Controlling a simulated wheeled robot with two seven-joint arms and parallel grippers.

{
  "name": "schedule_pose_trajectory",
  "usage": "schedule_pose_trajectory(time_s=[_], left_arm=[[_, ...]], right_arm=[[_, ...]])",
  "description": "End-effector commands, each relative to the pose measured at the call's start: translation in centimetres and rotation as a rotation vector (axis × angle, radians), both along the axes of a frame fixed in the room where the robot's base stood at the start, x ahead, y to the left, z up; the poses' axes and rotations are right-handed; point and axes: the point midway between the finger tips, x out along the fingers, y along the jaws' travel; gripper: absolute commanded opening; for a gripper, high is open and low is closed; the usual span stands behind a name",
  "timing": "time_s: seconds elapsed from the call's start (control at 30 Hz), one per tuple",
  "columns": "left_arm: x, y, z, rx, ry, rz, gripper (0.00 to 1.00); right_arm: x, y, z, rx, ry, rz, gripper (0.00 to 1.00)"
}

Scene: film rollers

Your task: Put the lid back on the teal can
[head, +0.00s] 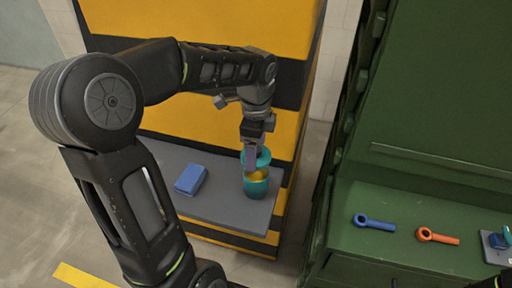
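The teal can (257,188) stands upright on a grey shelf, its top open with a yellow inside showing. The teal lid (264,157) is just above the can, partly hidden by a grey finger. My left gripper (251,160) points down over the can and appears shut on the lid; the far finger is hidden. Whether the lid touches the can's rim cannot be told.
A blue block (190,179) lies on the grey shelf (215,208), left of the can. A black and yellow striped cabinet (215,20) stands behind. A green bench (385,262) at right holds a blue wrench-like part (375,222), an orange one (438,236) and a grey-blue item (497,241).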

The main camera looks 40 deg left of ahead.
Motion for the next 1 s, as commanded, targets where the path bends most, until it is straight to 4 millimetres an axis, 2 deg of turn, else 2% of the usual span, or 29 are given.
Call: schedule_pose_trajectory(time_s=[0.5,0.7,1.0], left_arm=[[0.0,0.0,-4.9,0.0,0.0,-0.001,0.39],[0.0,0.0,-5.7,0.0,0.001,-0.001,0.39],[0.0,0.0,-5.7,0.0,0.0,0.0,0.39]], right_arm=[[0.2,0.4,-3.7,0.01,-0.015,0.002,0.36],[0.3,0.5,-4.1,0.011,-0.019,0.003,0.36],[0.3,0.5,-4.1,0.012,-0.019,0.003,0.36]])
